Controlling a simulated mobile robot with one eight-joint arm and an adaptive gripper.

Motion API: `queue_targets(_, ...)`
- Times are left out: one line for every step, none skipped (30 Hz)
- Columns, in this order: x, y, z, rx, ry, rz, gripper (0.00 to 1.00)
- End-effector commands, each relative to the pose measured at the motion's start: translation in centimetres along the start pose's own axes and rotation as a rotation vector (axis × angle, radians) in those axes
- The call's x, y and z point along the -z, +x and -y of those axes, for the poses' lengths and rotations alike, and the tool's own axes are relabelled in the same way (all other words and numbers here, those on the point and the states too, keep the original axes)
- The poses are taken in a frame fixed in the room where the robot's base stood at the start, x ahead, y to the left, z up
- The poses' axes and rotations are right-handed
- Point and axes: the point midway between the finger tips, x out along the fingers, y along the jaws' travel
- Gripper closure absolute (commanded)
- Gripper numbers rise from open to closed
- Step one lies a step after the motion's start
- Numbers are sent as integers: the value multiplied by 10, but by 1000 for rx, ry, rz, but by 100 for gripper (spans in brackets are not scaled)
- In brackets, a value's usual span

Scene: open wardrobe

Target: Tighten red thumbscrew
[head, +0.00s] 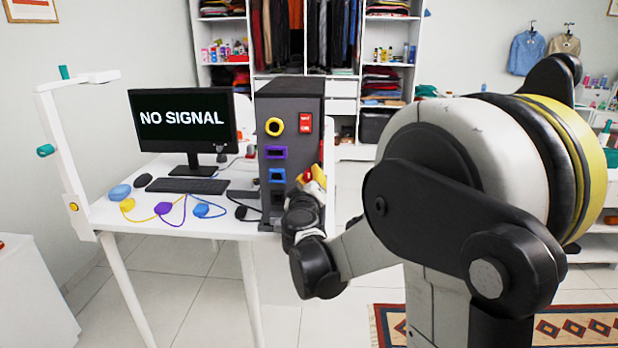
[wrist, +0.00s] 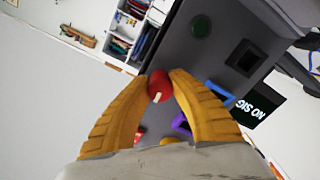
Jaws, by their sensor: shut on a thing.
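The red thumbscrew (wrist: 159,79) is a round red knob with a pale mark on it, on the front of the dark grey computer tower (head: 308,93). In the wrist view my gripper (wrist: 159,86) has its two yellow fingers closed on either side of the knob, tips touching it. In the head view the red knob (head: 307,177) shows small between the fingers of my gripper (head: 312,178), low on the tower's right side. My arm hides the tower's lower right corner. The screw's depth in the panel cannot be told.
Loose cables with coloured plugs (head: 163,208) lie on the white desk (head: 140,222). A monitor (head: 183,118) reads NO SIGNAL.

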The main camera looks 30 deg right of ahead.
Motion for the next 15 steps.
queue_targets(0,0,0,0,47,0,100)
queue_targets(0,0,0,0,68,0,100)
queue_targets(0,0,0,0,87,0,100)
queue_targets(0,0,0,0,96,0,100)
queue_targets(0,0,0,0,100,0,100)
queue_targets(0,0,0,0,101,0,100)
queue_targets(0,0,0,0,101,0,100)
queue_targets(0,0,0,0,100,0,100)
queue_targets(0,0,0,0,100,0,100)
queue_targets(0,0,0,0,99,0,71)
queue_targets(0,0,0,0,99,0,62)
queue_targets(0,0,0,0,98,0,55)
queue_targets(0,0,0,0,98,0,55)
queue_targets(0,0,0,0,98,0,55)
queue_targets(0,0,0,0,98,0,55)
